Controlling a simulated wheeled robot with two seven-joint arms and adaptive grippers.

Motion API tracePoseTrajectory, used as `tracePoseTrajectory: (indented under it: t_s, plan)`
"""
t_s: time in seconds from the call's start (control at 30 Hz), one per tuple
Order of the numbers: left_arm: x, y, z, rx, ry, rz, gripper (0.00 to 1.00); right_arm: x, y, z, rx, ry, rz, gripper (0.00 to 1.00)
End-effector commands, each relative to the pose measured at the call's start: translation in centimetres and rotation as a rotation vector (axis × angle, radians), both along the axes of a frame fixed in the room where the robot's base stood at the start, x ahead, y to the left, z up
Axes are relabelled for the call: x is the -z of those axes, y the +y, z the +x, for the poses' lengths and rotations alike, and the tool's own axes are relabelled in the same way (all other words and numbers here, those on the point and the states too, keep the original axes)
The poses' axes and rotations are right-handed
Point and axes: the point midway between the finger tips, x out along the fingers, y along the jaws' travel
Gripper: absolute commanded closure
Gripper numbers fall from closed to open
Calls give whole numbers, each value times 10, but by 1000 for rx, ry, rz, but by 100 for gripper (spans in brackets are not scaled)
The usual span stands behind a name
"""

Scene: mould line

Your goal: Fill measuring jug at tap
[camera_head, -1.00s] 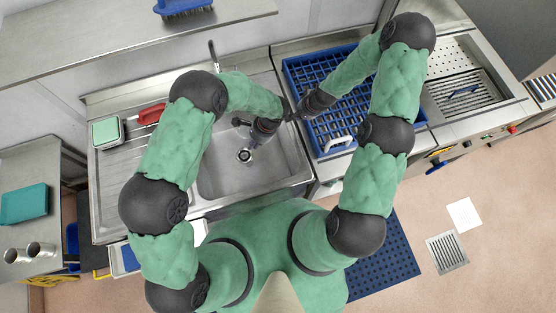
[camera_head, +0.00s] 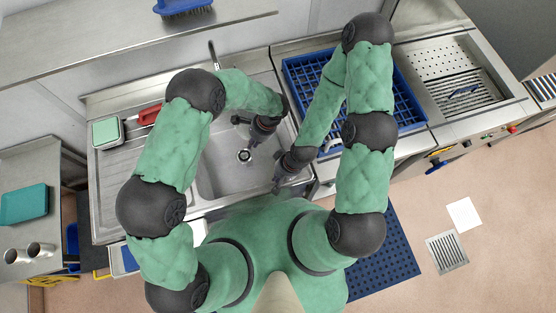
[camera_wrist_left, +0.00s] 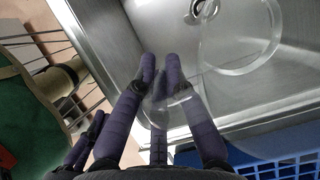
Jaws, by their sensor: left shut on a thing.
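My left gripper (camera_head: 240,121) hangs over the sink basin (camera_head: 225,178) in the head view. In the left wrist view its purple fingers (camera_wrist_left: 161,72) are shut on a clear measuring jug (camera_wrist_left: 275,40), whose round rim shows at upper right. The jug is see-through and I cannot make it out in the head view. The tap (camera_head: 213,55) stands at the back of the sink, up and left of my left gripper, apart from it. My right gripper (camera_head: 277,187) is low by the basin's front right edge; its fingers are too small to judge.
A blue rack (camera_head: 403,92) stands right of the sink, with a white curved piece partly behind my right arm. A green-topped box (camera_head: 106,131) and a red-handled tool (camera_head: 150,114) lie on the left drainboard. A shelf with a blue brush (camera_head: 183,7) is above.

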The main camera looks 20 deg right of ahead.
Motion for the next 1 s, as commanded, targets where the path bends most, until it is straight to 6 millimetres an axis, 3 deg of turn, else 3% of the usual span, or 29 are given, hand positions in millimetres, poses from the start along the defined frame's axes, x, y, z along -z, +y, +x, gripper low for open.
tracePoseTrajectory:
  t_s: [0.2, 0.4, 0.83, 1.0]
  plan:
    - [-29, 0, 0, 0, -3, -1, 100, 0, 0, 0, 1, -1, 0, 100]
    - [-44, 0, 0, 2, -2, -1, 100, 0, 0, 0, 2, 0, -1, 100]
    - [-46, 0, -1, 1, 2, 0, 100, 1, 0, 0, 3, 1, -1, 100]
    - [-45, 0, -15, 1, 5, 0, 100, 1, 0, -14, 3, 4, 0, 100]
